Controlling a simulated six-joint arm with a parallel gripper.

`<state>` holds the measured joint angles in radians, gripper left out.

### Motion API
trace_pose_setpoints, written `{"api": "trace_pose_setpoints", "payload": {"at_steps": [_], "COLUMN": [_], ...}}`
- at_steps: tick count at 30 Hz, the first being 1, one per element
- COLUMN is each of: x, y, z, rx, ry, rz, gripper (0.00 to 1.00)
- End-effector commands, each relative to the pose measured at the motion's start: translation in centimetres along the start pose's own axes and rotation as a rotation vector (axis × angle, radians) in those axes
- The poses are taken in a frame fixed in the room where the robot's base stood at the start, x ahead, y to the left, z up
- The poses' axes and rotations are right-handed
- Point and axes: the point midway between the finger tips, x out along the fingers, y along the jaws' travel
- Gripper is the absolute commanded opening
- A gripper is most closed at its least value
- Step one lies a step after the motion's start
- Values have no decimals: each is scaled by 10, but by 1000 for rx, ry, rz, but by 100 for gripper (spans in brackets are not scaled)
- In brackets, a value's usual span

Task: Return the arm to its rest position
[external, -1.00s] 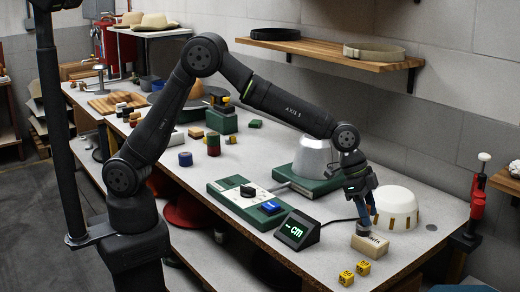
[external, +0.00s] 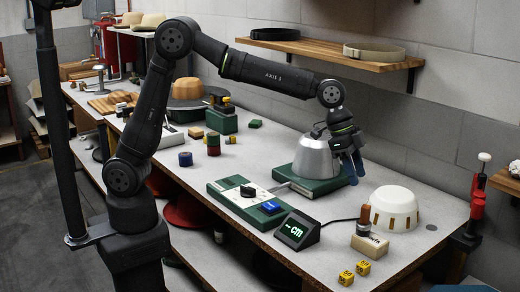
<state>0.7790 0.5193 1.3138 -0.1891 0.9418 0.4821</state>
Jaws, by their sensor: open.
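My arm (external: 268,72) reaches over the bench from its base at the left. My gripper (external: 354,165) hangs in the air, fingers pointing down, open and empty. In the picture it is just right of the grey metal dome (external: 316,157) on its green base (external: 312,184). It is apart from the wooden block (external: 370,245) below, where a brown-handled probe (external: 364,222) stands upright at the block, with a dark cable running to the display.
A white dome (external: 393,208) stands at the right. The cm display (external: 297,230), green control panel (external: 246,203) and yellow cubes (external: 354,271) lie in front. A wooden shelf (external: 330,52) is on the wall behind. A red-handled tool (external: 478,198) stands at the right edge.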

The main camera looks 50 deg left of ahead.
Motion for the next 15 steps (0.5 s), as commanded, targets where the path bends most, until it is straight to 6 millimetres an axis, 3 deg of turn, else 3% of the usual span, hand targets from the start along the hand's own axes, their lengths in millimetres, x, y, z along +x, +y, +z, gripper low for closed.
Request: {"api": "trace_pose_setpoints", "payload": {"at_steps": [8, 15], "x": [22, 69], "y": [0, 0], "z": [0, 1], "rx": [0, 0], "ry": [-3, -3], "rz": [1, 1], "gripper": [42, 42]}}
